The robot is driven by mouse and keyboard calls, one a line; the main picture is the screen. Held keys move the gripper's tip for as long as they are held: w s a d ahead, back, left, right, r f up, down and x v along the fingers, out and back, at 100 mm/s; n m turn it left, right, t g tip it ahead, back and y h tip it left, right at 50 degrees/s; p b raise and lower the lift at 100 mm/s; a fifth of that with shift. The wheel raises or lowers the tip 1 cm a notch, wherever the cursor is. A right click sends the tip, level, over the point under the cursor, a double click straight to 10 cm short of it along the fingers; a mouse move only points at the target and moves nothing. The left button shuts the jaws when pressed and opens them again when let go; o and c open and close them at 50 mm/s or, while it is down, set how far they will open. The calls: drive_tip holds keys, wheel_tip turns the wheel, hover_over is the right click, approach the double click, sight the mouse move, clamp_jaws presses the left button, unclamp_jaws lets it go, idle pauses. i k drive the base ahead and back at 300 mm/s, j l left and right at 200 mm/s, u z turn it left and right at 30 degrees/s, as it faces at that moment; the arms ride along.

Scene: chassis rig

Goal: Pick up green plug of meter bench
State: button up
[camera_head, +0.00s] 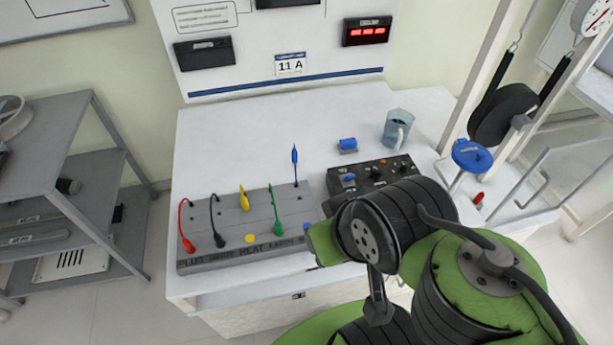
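The green plug (277,226) stands in the front part of a grey socket board (211,262) on the white bench, its thin green lead rising up and slightly left. A yellow plug (243,201) is behind it to the left, with a black plug (218,238) and a red plug (187,242) further left. A blue plug (295,160) stands at the board's back right. My green and black arm fills the lower right, its nearest part just right of the board. My gripper's fingers do not show; nothing visible touches the green plug.
A black control box (378,173) with blue knobs, a small blue part (347,145) and a clear jug (396,129) stand right of the board. The white bench (238,130) is clear behind the board. A grey shelf cart (62,163) stands left.

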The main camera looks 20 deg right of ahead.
sight(278, 227)
drive_tip(key=k+j+u, duration=0.15)
drive_tip(key=u, duration=0.25)
drive_tip(key=j+u, duration=0.45)
drive_tip(key=k+j+u, duration=0.15)
drive_tip(key=u, duration=0.25)
